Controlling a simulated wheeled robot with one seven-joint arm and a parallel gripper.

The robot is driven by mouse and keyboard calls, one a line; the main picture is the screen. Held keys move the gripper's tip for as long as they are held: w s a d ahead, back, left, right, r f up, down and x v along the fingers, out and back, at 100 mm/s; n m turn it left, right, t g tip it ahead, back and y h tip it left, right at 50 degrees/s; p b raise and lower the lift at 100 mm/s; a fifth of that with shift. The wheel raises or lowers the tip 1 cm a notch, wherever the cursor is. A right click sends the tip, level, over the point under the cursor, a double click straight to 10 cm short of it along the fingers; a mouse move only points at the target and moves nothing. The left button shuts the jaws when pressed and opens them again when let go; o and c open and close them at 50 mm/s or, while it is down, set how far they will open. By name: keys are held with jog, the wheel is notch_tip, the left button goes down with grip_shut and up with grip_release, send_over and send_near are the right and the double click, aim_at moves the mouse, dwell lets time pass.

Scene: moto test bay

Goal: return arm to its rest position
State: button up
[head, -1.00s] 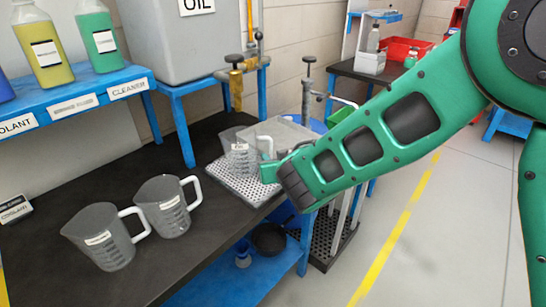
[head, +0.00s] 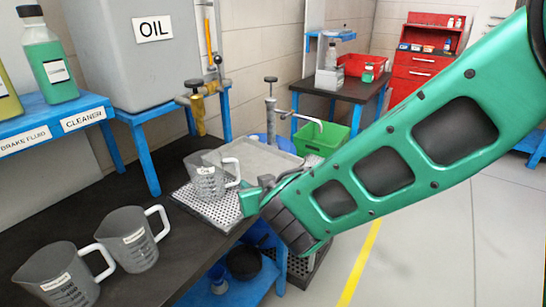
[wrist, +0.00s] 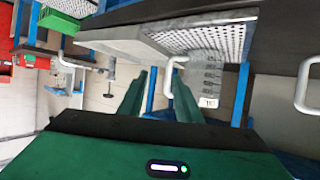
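My gripper (head: 257,191) hangs at the right edge of the bench, beside a clear measuring jug (head: 205,181). In the wrist view my gripper (wrist: 159,76) has its two green fingers apart with nothing held between them. The jug stands upright on a perforated metal tray (head: 211,212), its white handle towards my gripper. In the wrist view the jug (wrist: 206,72) appears inverted, with its handle close to the right finger. My arm (head: 385,172) reaches in from the right of the head view.
Two more jugs (head: 60,274) (head: 133,243) stand on the dark bench (head: 80,205). An oil tank (head: 135,60) and bottles stand on blue stands behind. A pump (head: 271,112) and a green bin (head: 322,138) are beyond my gripper. Open floor (head: 440,255) lies right.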

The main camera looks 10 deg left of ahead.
jog(key=w+d+m+g+h, duration=0.15)
jog(key=d+m+h, duration=0.3)
jog(key=d, duration=1.55)
jog(key=w+d+m+g+h, duration=0.1)
jog(key=d+m+g+h, duration=0.3)
jog(key=d, duration=1.7)
jog(key=s+d+m+g, duration=0.2)
jog(key=s+d+g, duration=0.1)
jog(key=s+d, duration=1.1)
jog(key=s+d+m+g+y, duration=0.1)
jog(key=s+d+m+g, duration=0.1)
jog(key=s, duration=1.3)
jog(key=shift+s+r+g, duration=0.3)
jog(key=shift+s+g, duration=0.1)
jog(key=shift+g, duration=0.05)
jog(key=shift+y, duration=0.25)
